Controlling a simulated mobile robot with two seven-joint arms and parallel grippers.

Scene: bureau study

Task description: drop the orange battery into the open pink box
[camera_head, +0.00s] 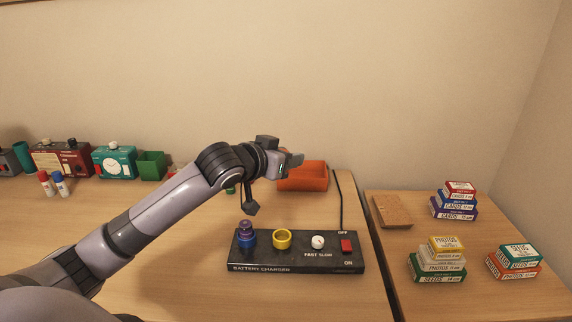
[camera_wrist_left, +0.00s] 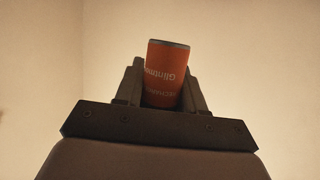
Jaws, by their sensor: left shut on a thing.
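An orange battery (camera_wrist_left: 167,70) with a dark rim stands between the fingers of my left gripper (camera_wrist_left: 165,92), which is shut on it. No box that is clearly pink shows. My right gripper is not in view.
A black battery charger (camera_head: 297,263) with a purple-blue battery (camera_head: 247,233) and an empty yellow ring (camera_head: 282,238) lies in front. A green box (camera_head: 151,165), radios and a clock stand left. Stacked small boxes and a brown block (camera_head: 392,211) are on the right table.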

